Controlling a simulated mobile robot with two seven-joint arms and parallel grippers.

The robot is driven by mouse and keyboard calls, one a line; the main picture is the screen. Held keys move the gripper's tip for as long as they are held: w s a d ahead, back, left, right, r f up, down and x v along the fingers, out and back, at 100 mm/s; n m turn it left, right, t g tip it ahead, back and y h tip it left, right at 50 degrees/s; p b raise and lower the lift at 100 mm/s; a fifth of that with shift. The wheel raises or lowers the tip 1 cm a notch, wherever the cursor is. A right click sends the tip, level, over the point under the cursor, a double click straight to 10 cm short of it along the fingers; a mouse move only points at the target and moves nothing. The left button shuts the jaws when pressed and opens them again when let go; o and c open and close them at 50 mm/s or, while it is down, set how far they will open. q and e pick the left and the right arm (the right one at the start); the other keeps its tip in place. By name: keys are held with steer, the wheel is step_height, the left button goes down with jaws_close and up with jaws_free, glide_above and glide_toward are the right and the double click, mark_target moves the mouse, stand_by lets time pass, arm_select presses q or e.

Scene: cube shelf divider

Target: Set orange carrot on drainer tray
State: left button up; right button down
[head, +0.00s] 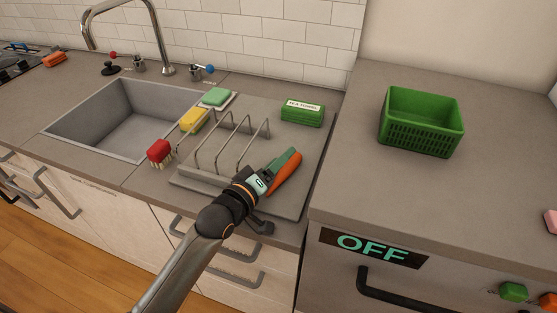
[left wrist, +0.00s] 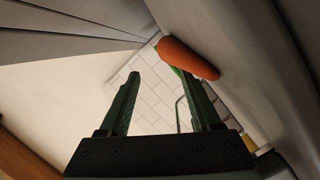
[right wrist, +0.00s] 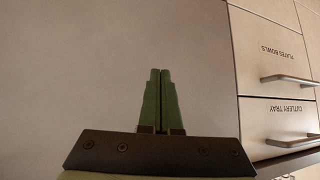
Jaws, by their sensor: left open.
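The orange carrot (head: 287,175) lies on the right front part of the grey drainer tray (head: 208,187), to the right of the wire rack. My left gripper (head: 275,168) is over the tray, low beside the carrot. In the left wrist view its jaws (left wrist: 157,80) are apart with nothing between them, and the carrot (left wrist: 187,58) lies by the tip of the right finger, outside the gap. Whether finger and carrot touch I cannot tell. My right gripper (right wrist: 160,75) shows only in the right wrist view, shut and empty, away from the tray.
A wire rack (head: 238,140) stands on the tray. A green tea towel pack (head: 302,112), a yellow sponge (head: 193,119), a green sponge (head: 217,96) and a red brush (head: 159,151) are around it. The sink (head: 125,125) is left, a green basket (head: 421,122) right.

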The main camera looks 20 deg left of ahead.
arm_select(q)
steer(key=shift+o, duration=1)
steer(key=shift+f, duration=0.1)
steer(key=shift+s, duration=0.1)
steer(key=shift+v, duration=3.65)
steer(key=shift+s, duration=0.1)
